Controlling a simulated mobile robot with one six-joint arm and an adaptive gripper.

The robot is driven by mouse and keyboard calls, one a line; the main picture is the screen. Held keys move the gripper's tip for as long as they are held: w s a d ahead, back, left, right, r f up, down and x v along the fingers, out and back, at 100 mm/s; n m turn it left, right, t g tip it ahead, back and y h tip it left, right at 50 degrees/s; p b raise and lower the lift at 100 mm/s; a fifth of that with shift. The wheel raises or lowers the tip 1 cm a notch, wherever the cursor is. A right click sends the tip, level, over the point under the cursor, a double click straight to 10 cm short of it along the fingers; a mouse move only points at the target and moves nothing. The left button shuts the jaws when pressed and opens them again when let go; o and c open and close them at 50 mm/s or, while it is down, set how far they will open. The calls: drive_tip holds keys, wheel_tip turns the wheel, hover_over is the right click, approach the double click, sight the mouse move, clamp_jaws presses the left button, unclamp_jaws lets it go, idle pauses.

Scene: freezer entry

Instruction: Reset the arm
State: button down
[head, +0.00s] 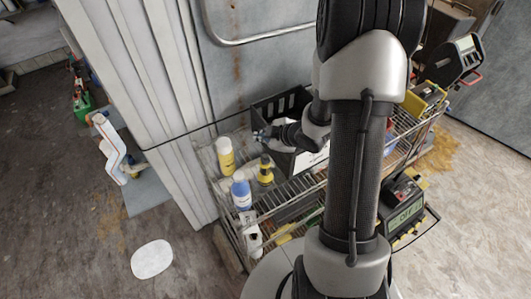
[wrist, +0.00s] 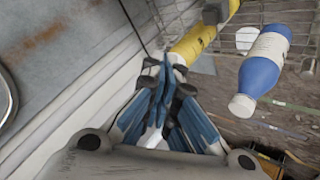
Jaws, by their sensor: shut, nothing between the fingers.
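My gripper (head: 262,135) is at the end of my bent arm, over the wire cart beside the black crate. In the wrist view its blue-padded fingers (wrist: 164,72) are shut together with nothing held between them. A yellow bottle with a white top (head: 225,158) stands on the cart left of the gripper. In the wrist view a yellow object (wrist: 193,43) lies just beyond the fingertips; I cannot tell whether they touch. My arm hides part of the cart and crate in the head view.
The wire cart (head: 292,187) also holds a blue bottle (head: 241,192), which shows in the wrist view (wrist: 262,68), and a small yellow-and-black item (head: 265,170). The black crate (head: 282,104) is close to the gripper. A ribbed pale wall panel (head: 140,80) stands left of the cart.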

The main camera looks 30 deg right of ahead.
drive_tip(key=shift+d, duration=0.1)
idle(0.3)
drive_tip(key=s+a+r+m+g+h+b, duration=0.15)
drive_tip(key=s+r+m+h+b, duration=0.35)
drive_tip(key=b, duration=0.8)
drive_tip(key=s+a+f+m+g+y+b, duration=0.1)
drive_tip(key=s+a+b, duration=0.4)
drive_tip(key=s, duration=0.5)
drive_tip(key=s+a+f+m+g+y+b, duration=0.1)
drive_tip(key=s+a+f+m+g+b, duration=0.1)
drive_tip(key=s+a+f+m+b, duration=0.2)
drive_tip(key=s+a+m+b, duration=0.1)
drive_tip(key=s+a, duration=0.2)
drive_tip(key=s, duration=0.3)
drive_tip(key=shift+s+m+y+b, duration=0.2)
drive_tip(key=shift+m+y+b, duration=0.1)
drive_tip(key=shift+m+y, duration=0.1)
